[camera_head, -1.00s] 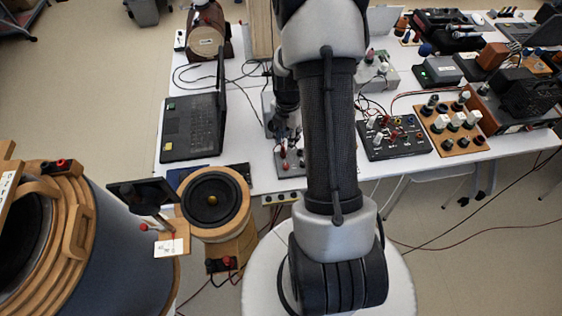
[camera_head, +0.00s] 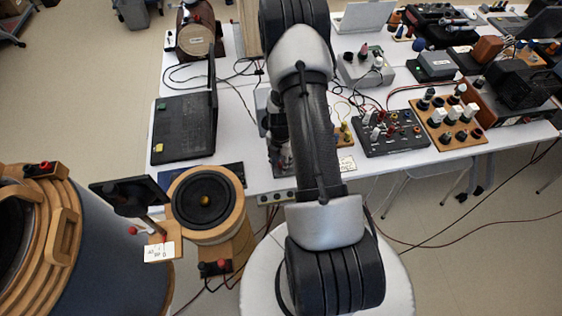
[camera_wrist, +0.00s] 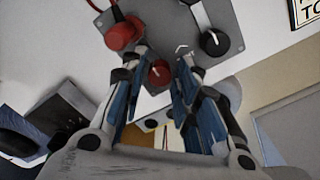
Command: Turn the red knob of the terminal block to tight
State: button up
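The grey terminal block (camera_wrist: 178,25) shows at the top of the wrist view. It carries a large red knob (camera_wrist: 122,34) at left, with a dark cable at it, and a black knob (camera_wrist: 214,41) at right. A smaller red knob or plug (camera_wrist: 160,71) shows lower, between my fingers. My gripper (camera_wrist: 163,55) is open; its left fingertip is close beside the large red knob, and I cannot tell whether they touch. Nothing is visibly held. In the head view my arm covers most of the block, and my gripper shows only partly behind it.
A speaker (camera_head: 205,201) is in front of the table's edge. A black panel with knobs (camera_head: 391,132) and a wooden board with posts (camera_head: 447,124) lie to the right. Loose cables cross the white table (camera_head: 236,128).

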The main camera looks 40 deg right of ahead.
grip_shut()
dwell(0.3)
dwell(0.3)
